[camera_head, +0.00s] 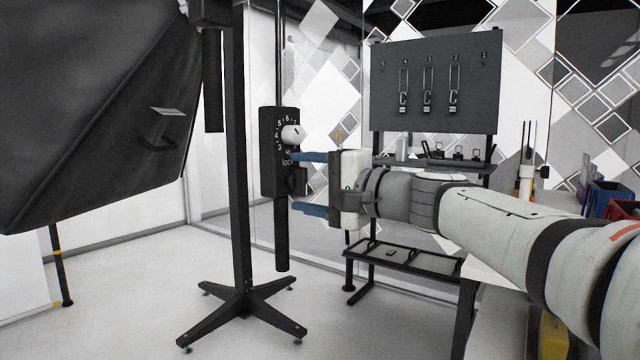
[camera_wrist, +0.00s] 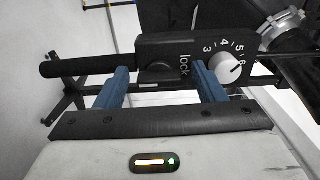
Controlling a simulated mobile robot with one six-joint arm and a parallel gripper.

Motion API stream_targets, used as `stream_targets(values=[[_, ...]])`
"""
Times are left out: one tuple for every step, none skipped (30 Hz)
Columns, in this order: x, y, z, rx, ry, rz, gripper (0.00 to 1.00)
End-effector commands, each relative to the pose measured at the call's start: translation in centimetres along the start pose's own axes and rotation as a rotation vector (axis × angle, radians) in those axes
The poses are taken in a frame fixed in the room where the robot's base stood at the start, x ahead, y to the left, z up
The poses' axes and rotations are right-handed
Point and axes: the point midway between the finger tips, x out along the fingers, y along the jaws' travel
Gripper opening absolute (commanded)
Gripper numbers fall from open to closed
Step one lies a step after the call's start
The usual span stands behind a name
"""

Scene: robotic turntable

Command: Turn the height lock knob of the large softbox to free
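The large softbox (camera_head: 90,100) is a big dark panel at the left of the head view. Near its stand is a black control box (camera_head: 270,140), which has a white numbered dial (camera_head: 291,134) and the word "lock" below it. The dark lock knob (camera_head: 298,181) sits under that word; it also shows in the wrist view (camera_wrist: 157,69). My gripper (camera_head: 294,182) is open, its blue fingers pointing at the box. In the wrist view my fingertips (camera_wrist: 160,70) lie on either side of the knob. I cannot tell whether they touch it.
The black stand (camera_head: 238,170) with star feet rises left of the box. A grey tool board (camera_head: 437,80) with several hanging clamps stands behind my arm. Blue and red bins (camera_head: 610,195) are at the far right. The floor at front left is clear.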

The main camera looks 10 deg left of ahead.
Motion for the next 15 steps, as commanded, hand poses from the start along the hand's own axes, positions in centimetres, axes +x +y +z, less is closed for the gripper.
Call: stream_targets(values=[[0.0,0.0,0.0,0.001,0.000,0.000,0.65],[0.0,0.0,0.0,0.001,0.000,0.000,0.65],[0.0,0.0,0.0,0.001,0.000,0.000,0.65],[0.0,0.0,0.0,0.001,0.000,0.000,0.65],[0.0,0.0,0.0,0.001,0.000,0.000,0.65],[0.0,0.0,0.0,0.001,0.000,0.000,0.65],[-0.1,0.0,0.0,0.001,0.001,0.000,0.65],[-0.1,0.0,0.0,0.001,0.001,0.000,0.65],[-0.4,0.0,0.0,0.001,0.001,0.000,0.65],[-0.7,-0.1,0.0,0.001,0.001,0.000,0.65],[-1.0,-0.1,-0.1,0.001,0.002,0.000,0.65],[-1.6,-0.1,-0.1,0.000,0.004,-0.001,0.65],[-2.1,-0.1,-0.1,0.000,0.004,0.000,0.65],[-2.6,-0.1,-0.1,0.001,0.004,0.000,0.65],[-3.4,-0.2,-0.1,0.000,0.006,-0.001,0.65]])
